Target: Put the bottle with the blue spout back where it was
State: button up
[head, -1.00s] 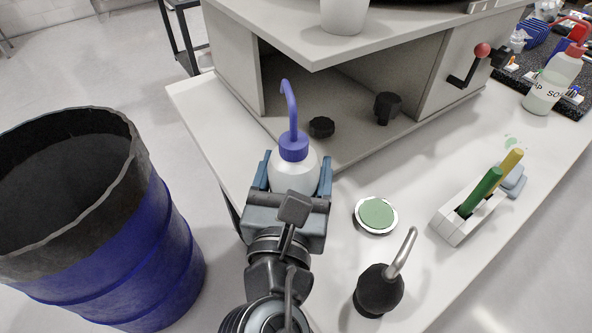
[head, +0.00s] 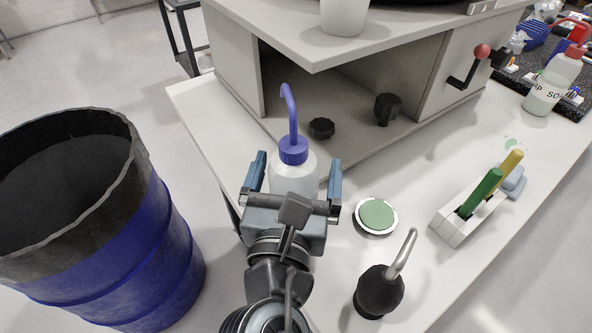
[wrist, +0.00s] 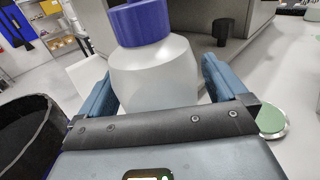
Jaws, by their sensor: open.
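The bottle with the blue spout (head: 294,170) has a translucent white body, a blue cap and a bent blue tube. It stands upright on the white bench top, in front of the open grey cabinet. In the wrist view the bottle (wrist: 153,75) fills the middle, and the top of its spout is cut off. My gripper (head: 296,175) is open, with one blue finger on each side of the bottle and a visible gap to both. The bottle's base is hidden behind my gripper.
A blue drum (head: 110,250) stands at left. Right of my gripper are a round green-topped dish (head: 377,215), a black blower bulb (head: 379,291) and a white holder (head: 455,222) with green and yellow sticks. Black knobs (head: 321,128) lie inside the cabinet (head: 350,95).

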jog(key=s+a, duration=0.1)
jog(key=s, duration=1.1)
jog(key=shift+a+b, duration=0.4)
